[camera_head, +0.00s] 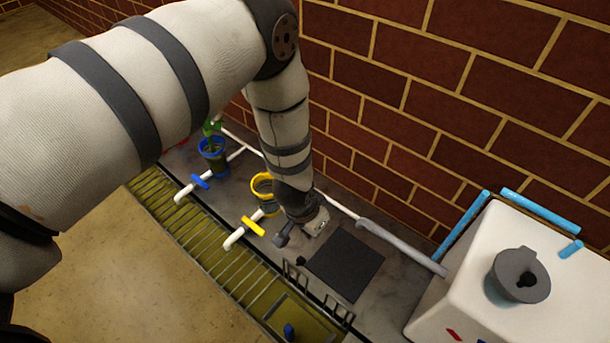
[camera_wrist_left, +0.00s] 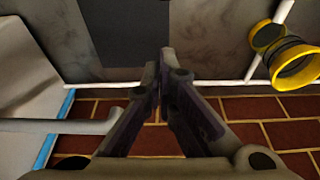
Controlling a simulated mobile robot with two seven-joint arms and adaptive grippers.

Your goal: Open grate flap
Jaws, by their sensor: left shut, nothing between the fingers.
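The grate (camera_head: 200,248) runs along the front of the grey counter as a row of slats over a yellow-green trough. At its right end is a dark-framed section (camera_head: 265,303) with upright black bars (camera_head: 318,291) along its counter side. I cannot tell which part is the flap, or whether it is open. My left gripper (camera_head: 284,238) hangs over the counter behind the grate, apart from it, left of a dark square mat (camera_head: 345,264). The left wrist view shows its fingers (camera_wrist_left: 165,55) together and empty. My right gripper is not in view.
A yellow-rimmed pot (camera_head: 263,186) stands close beside my gripper. White pipes with a yellow valve (camera_head: 253,227) and a blue valve (camera_head: 200,181) reach over the grate. A blue-rimmed pot (camera_head: 212,147) is farther back. A white box (camera_head: 455,265) stands right; a brick wall (camera_head: 430,90) rises behind.

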